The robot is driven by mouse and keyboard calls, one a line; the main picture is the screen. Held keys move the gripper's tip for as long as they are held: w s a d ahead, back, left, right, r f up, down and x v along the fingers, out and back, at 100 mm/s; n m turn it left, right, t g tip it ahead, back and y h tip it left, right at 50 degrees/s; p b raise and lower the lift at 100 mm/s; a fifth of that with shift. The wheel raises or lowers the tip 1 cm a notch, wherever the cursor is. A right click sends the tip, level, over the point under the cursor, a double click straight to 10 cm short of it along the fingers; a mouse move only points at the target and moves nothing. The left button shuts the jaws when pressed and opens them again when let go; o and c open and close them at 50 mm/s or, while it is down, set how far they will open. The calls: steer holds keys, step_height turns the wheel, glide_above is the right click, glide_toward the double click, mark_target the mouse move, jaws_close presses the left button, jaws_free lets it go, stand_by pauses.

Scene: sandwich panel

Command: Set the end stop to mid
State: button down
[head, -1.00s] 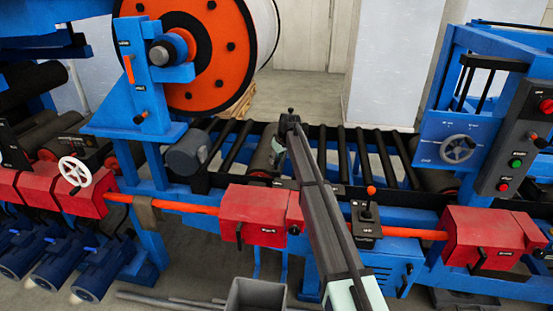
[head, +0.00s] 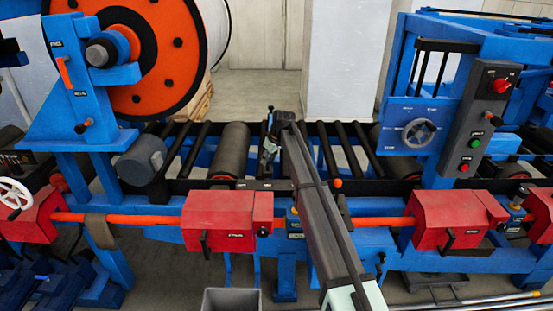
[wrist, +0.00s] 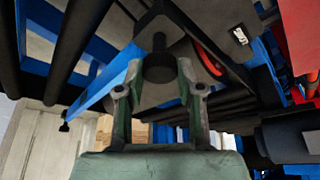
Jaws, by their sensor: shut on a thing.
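In the wrist view my gripper (wrist: 160,88) is shut on a dark round knob (wrist: 160,68), which sits under a dark plate (wrist: 155,30). A blue bar (wrist: 112,88) runs from near that plate to the lower left. In the head view my gripper (head: 267,163) points down at the machine's front rail, beside a thick roller and above a dark strip with small white labels (head: 262,185). The gripper hides the knob there. I cannot read the labels or tell the end stop's setting.
Red boxes (head: 218,222) and (head: 445,218) sit on the orange shaft (head: 150,219). A small orange knob (head: 337,183) stands just right of my arm. A large orange reel (head: 140,60) is at the upper left. A grey bin (head: 232,301) is below. Rollers (head: 333,150) lie behind.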

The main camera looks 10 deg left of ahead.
steer(key=c, duration=0.7)
jaws_free()
steer(key=shift+a+f, duration=0.1)
steer(key=shift+a, duration=0.1)
steer(key=shift+c, duration=0.2)
steer(key=v, duration=1.2)
steer(key=shift+s+d, duration=0.1)
